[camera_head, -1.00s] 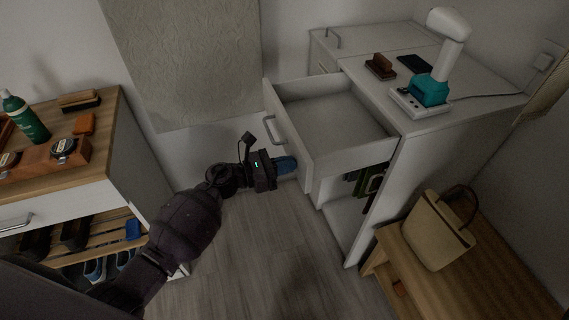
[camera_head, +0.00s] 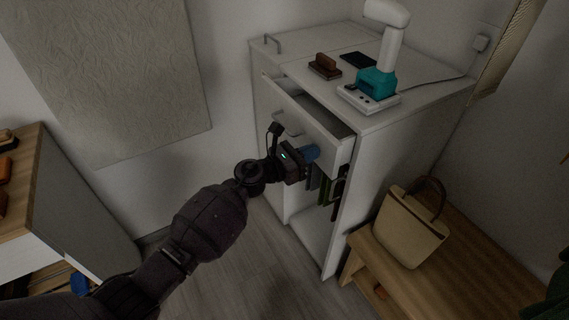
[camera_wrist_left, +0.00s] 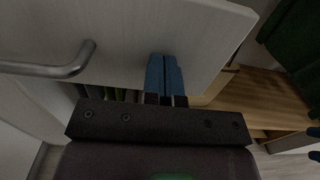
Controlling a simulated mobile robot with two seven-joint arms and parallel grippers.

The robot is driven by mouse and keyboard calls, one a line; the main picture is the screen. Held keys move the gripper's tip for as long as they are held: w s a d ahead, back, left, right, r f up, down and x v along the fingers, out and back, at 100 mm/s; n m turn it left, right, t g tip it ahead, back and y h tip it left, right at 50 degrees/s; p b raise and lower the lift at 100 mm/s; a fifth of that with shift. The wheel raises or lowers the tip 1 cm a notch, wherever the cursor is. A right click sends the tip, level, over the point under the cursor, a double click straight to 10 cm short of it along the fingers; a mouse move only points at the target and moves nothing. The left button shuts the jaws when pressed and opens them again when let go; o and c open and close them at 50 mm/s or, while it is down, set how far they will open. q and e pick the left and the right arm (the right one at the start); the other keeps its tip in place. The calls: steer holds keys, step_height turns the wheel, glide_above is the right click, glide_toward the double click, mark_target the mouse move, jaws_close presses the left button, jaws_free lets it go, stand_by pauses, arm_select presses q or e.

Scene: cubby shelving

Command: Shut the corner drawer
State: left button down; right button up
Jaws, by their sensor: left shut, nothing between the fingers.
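The white corner drawer (camera_head: 315,128) stands part of the way out of the white cabinet (camera_head: 395,160), with a narrow dark gap open at its top. Its front panel and bar handle show in the left wrist view, with the handle (camera_wrist_left: 55,66) at the left. My left gripper (camera_head: 312,152) is shut and empty, its blue fingers at the lower right part of the drawer front. In the left wrist view the fingers (camera_wrist_left: 165,76) lie together against or very close to the panel; contact is hard to tell.
A white and teal device (camera_head: 377,82) and a brown brush (camera_head: 325,66) stand on the cabinet top. Dark green items hang under the drawer. A beige bag (camera_head: 408,228) stands on a wooden bench (camera_head: 475,265) at the right. A wood-topped cabinet (camera_head: 30,185) is at the left.

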arm_select(q)
steer(key=x, duration=0.2)
steer(key=b+x, duration=0.1)
steer(key=x, duration=0.2)
steer(key=shift+f, duration=0.2)
steer(key=shift+w+d+r, duration=0.1)
steer(key=shift+d, duration=0.05)
steer(key=shift+r, duration=0.3)
